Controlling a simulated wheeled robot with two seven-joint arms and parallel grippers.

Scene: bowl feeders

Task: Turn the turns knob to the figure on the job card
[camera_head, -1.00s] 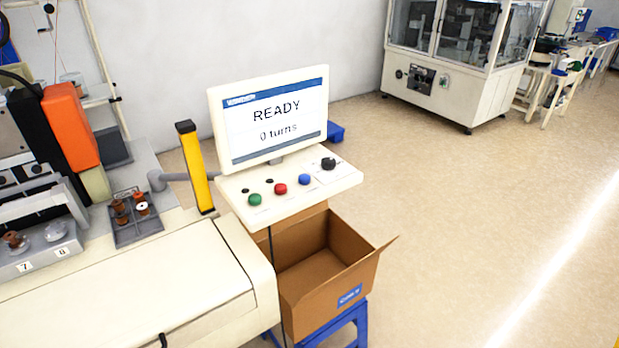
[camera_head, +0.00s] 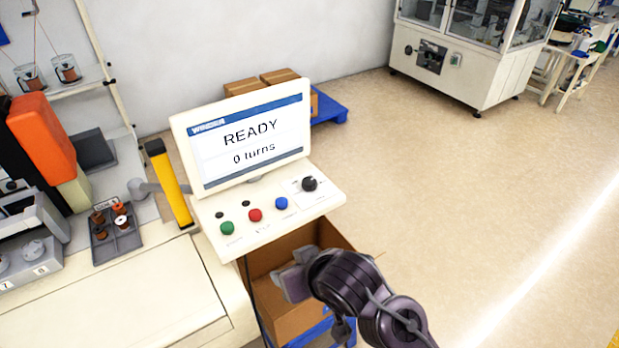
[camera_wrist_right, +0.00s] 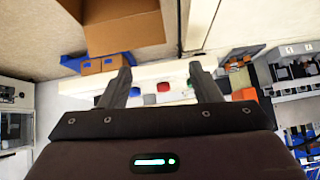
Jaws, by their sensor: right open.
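The turns knob (camera_head: 309,184) is a black knob at the right end of the cream control panel (camera_head: 322,204). Its setting is too small to read. The screen (camera_head: 250,137) above the panel reads "READY" and "0 turns". My right gripper (camera_head: 288,275) is in front of and below the panel, apart from the knob. In the right wrist view my right gripper (camera_wrist_right: 163,82) is open and empty, with the panel's coloured buttons seen between and beyond its fingers. My left gripper is not in view. I cannot make out a job card.
Green (camera_head: 227,228), red (camera_head: 255,215) and blue (camera_head: 281,203) buttons sit left of the knob. An open cardboard box (camera_head: 335,238) stands under the panel. A yellow post (camera_head: 170,186) stands left of the screen. The floor to the right is clear.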

